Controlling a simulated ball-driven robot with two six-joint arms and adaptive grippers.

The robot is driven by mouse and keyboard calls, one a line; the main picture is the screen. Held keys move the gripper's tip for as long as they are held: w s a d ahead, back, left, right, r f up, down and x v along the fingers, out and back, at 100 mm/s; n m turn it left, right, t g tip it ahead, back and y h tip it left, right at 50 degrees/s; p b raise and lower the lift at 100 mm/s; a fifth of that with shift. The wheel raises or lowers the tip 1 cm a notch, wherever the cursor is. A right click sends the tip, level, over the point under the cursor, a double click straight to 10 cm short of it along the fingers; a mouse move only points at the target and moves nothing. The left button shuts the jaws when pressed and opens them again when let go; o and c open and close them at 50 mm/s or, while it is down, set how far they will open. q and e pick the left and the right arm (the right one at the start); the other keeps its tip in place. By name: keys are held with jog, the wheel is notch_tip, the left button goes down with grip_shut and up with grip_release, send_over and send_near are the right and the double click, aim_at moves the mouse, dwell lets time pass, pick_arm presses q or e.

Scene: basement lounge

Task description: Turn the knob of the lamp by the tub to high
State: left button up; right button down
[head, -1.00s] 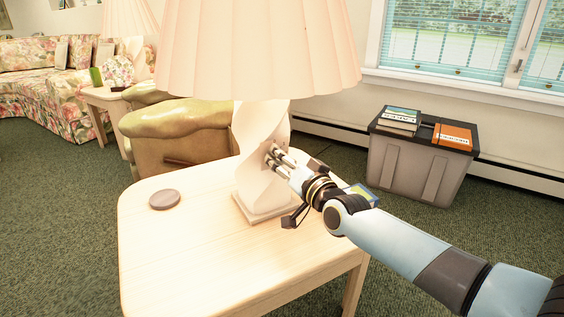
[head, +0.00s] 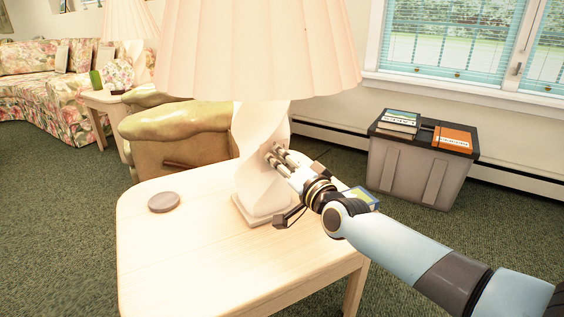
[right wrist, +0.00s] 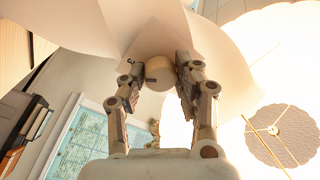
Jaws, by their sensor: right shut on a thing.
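The lamp (head: 262,150) has a twisted white base and a pleated cream shade. It stands upright on the light wooden table (head: 180,245). Its round pale knob (right wrist: 159,73) shows in the right wrist view, with a small dark mark on its left side. My right gripper (head: 276,156) reaches in from the right to the lamp base. In the right wrist view its two fingers (right wrist: 159,82) are shut on the knob, one on each side. The knob is hidden behind the fingers in the head view. My left gripper is not in view.
The grey tub (head: 415,165) with a dark lid carries books (head: 452,138) at the right, below the window. A brown disc (head: 164,202) lies on the table. A yellow and blue item (head: 364,196) is partly hidden behind my arm. A second lamp (head: 130,22) stands far left.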

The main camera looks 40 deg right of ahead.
jog(key=c, duration=0.9)
grip_release()
jog(key=shift+c, duration=0.2)
jog(key=shift+s+f, duration=0.1)
jog(key=shift+s, duration=0.2)
jog(key=s+a, duration=0.1)
jog(key=s, duration=1)
jog(key=shift+s+f, duration=0.15)
jog(key=shift+s, duration=0.05)
